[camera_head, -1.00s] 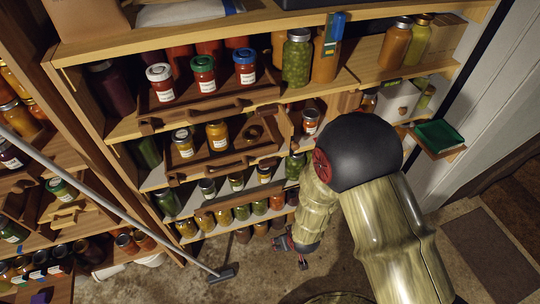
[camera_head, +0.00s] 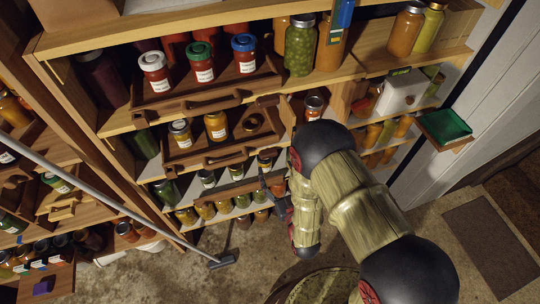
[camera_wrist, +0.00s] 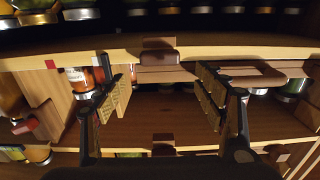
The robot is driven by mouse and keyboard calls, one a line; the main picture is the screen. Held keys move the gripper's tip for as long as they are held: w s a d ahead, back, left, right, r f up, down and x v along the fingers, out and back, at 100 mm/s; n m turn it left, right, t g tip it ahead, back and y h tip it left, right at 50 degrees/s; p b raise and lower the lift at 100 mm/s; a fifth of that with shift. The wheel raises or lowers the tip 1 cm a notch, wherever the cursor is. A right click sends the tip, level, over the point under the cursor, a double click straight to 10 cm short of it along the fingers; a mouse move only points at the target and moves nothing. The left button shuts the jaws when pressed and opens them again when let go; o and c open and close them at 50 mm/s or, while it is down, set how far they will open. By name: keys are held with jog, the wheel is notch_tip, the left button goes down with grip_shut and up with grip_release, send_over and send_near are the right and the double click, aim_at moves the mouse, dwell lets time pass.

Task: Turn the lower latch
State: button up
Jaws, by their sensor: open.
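My gripper (camera_wrist: 160,88) is open and empty, with its two fingers wide apart in the wrist view. In the head view my gripper (camera_head: 274,186) is at the lower shelves, partly hidden by my arm. The wrist picture looks upside down. Two small brown wooden blocks that look like latches show there: one (camera_wrist: 158,58) at the shelf edge between the fingertips, another (camera_wrist: 163,144) near the gripper's base. I cannot tell for sure which is the lower latch. A brown panel (camera_wrist: 170,115) lies between them. No contact with either block is visible.
A labelled jar (camera_wrist: 78,80) is beside the left finger in the wrist view. A wooden tray (camera_head: 205,155) with jars sits on the shelf above my gripper. A grey pole (camera_head: 120,206) slants across the left. Bare floor (camera_head: 170,284) lies in front.

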aim_at(270, 155)
jog(key=b+x, duration=0.1)
jog(key=x, duration=0.6)
jog(key=shift+f, duration=0.1)
jog(key=shift+c, duration=0.6)
jog(key=c, duration=1)
